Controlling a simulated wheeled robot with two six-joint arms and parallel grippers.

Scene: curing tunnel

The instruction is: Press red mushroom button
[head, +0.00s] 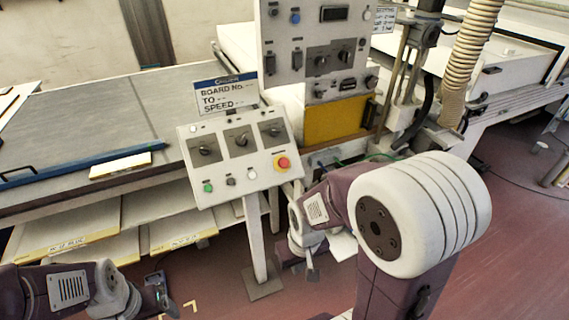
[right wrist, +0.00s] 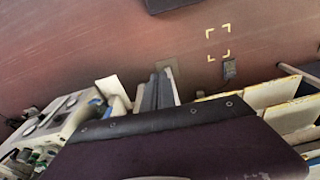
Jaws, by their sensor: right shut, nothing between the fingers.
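The right wrist view shows the panel's edge (right wrist: 50,122) at left; the button cannot be made out there.
The panel stands on a post (head: 254,235) with a floor plate. A larger upright control box (head: 315,45) rises behind it. A grey conveyor table (head: 85,115) with a blue bar (head: 80,165) lies at left, above shelves of boards (head: 70,240). Red floor is open in front.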

